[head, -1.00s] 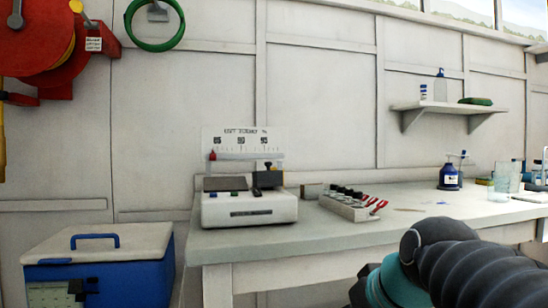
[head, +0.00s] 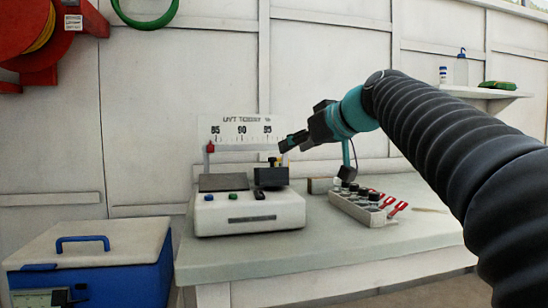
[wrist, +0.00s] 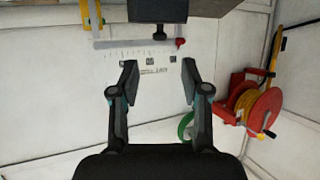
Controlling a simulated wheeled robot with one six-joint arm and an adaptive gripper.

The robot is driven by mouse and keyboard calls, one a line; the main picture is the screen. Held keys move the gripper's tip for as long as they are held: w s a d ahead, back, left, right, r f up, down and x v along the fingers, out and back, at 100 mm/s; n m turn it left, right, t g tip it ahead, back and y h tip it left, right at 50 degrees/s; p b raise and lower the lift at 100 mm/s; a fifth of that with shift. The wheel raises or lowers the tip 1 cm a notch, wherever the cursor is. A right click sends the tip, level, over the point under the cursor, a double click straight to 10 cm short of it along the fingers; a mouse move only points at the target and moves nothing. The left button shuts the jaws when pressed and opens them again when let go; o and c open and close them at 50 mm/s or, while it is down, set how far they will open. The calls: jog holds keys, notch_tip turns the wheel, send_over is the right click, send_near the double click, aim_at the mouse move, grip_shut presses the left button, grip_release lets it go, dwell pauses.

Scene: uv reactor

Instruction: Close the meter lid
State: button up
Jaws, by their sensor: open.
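The white meter (head: 250,213) stands on the left end of the bench, with green and blue buttons on its front. A flat grey plate (head: 223,182) and a dark block (head: 270,177) sit on its top. In the wrist view the scene appears inverted, and a dark block (wrist: 158,10) with a small knob (wrist: 160,34) shows at the top edge. I cannot tell for certain which part is the lid or how far it is open. My gripper (head: 288,143) is open and empty, above the meter's right side. Its fingers (wrist: 159,64) are spread apart, touching nothing visible.
A scale panel (head: 228,130) with a red pointer stands behind the meter. A rack of dark-capped vials (head: 362,212) with red-handled items lies to the right, under my arm. A blue cooler (head: 130,283) stands at the left. A hose reel (wrist: 255,108) hangs on the wall.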

aim_at(271, 171)
jog(key=p+x, duration=0.1)
jog(key=x, duration=0.9)
jog(key=shift+c, duration=0.2)
grip_shut()
